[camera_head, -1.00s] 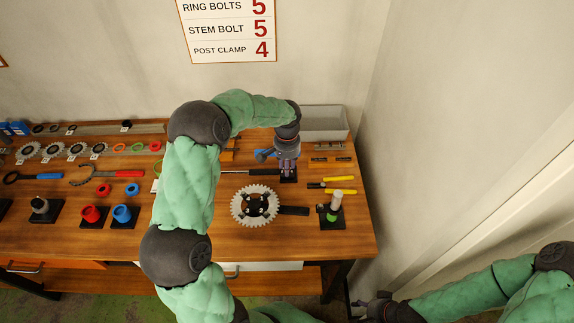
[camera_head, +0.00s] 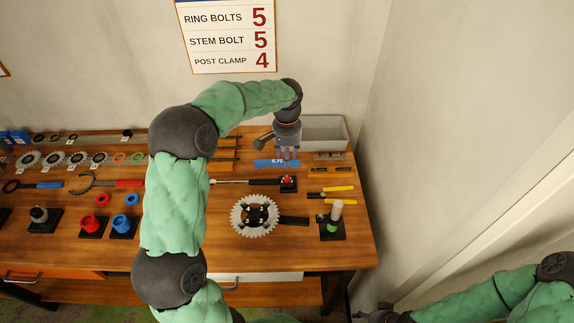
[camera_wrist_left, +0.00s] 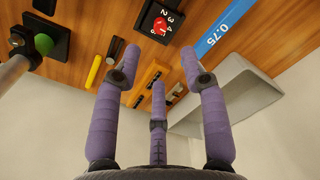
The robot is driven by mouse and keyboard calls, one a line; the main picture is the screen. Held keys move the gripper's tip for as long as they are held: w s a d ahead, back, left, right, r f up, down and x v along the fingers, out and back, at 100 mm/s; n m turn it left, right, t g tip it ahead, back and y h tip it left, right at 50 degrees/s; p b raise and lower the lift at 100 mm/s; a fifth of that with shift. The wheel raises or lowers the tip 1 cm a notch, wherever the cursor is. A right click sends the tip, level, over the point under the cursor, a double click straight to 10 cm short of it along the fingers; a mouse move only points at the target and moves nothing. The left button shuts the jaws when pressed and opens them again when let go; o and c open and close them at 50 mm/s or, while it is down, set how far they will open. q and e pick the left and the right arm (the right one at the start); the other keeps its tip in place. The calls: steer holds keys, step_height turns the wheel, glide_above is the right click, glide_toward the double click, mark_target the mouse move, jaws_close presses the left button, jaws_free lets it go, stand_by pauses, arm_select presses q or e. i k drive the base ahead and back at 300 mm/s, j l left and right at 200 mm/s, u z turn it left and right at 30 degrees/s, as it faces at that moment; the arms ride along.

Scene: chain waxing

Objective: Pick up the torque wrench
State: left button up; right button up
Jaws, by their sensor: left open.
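The torque wrench appears to be the long thin tool with a silver shaft and black handle (camera_head: 248,182), lying left to right on the bench. Its right end meets a small black block with a red knob (camera_head: 288,183); the block and red knob also show with numbers in the left wrist view (camera_wrist_left: 160,26). My left gripper (camera_head: 287,157) is open and empty beyond the block, near a blue 0.75 gauge (camera_head: 270,163). Its three spread fingers (camera_wrist_left: 160,65) hold nothing in the wrist view. My right gripper (camera_head: 374,311) is at the bottom edge, its fingers unclear.
A chainring with crank (camera_head: 245,229) lies in front of the wrench. A green-and-grey post on a black base (camera_head: 333,226) and yellow-handled tools (camera_head: 338,188) are right. A grey bin (camera_head: 325,132) stands behind. My left arm covers part of the bench.

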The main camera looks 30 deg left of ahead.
mark_target(213, 184)
steer(key=k+l, duration=0.8)
steer(key=k, duration=0.05)
